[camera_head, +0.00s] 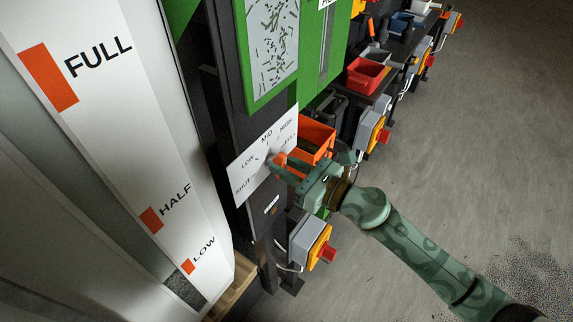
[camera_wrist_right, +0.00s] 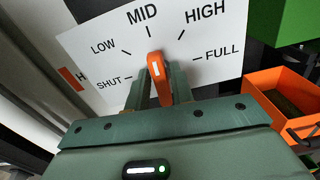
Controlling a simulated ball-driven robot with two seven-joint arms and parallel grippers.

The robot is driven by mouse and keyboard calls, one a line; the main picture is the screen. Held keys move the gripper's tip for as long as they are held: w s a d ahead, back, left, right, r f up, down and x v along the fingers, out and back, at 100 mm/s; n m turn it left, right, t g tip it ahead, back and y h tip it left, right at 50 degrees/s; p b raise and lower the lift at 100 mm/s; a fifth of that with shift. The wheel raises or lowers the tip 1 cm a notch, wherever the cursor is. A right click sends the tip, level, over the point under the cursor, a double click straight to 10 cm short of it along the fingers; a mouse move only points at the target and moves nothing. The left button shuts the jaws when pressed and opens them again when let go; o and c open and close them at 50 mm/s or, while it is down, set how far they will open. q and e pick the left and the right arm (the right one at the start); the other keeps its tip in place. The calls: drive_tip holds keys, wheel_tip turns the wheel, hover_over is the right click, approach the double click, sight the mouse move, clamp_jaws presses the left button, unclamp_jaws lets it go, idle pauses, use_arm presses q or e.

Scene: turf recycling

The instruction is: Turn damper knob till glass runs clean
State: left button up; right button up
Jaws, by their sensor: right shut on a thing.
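The damper knob (camera_wrist_right: 156,72) is orange with a white pointer line; its top points roughly at MID on the white dial plate (camera_wrist_right: 85,40). The plate is marked SHUT, LOW, MID, HIGH and FULL. My right gripper (camera_wrist_right: 163,88) is shut on the knob, one finger on each side. In the head view my green right gripper (camera_head: 283,171) reaches the knob from the right and partly covers the dial plate (camera_head: 243,176). The sight glass (camera_head: 272,45), in a green frame above, shows many dark green flecks on a pale ground. My left gripper is not in view.
An orange bin (camera_head: 318,137) stands just behind my right gripper. Grey boxes with red buttons (camera_head: 312,240) stick out along the machine. A tall level gauge (camera_head: 140,110) marked FULL, HALF and LOW is at left. The floor at right is clear.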

drive_tip(key=m+p, duration=0.1)
drive_tip(key=m, duration=0.2)
drive_tip(key=shift+w+m, duration=0.1)
drive_tip(key=shift+m, duration=0.3)
drive_tip(key=shift+w+d+m+p, duration=0.15)
drive_tip(key=shift+m+p, duration=0.75)
drive_tip(key=shift+m, duration=1.1)
drive_tip(key=shift+f, duration=0.1)
drive_tip(key=o, duration=0.8)
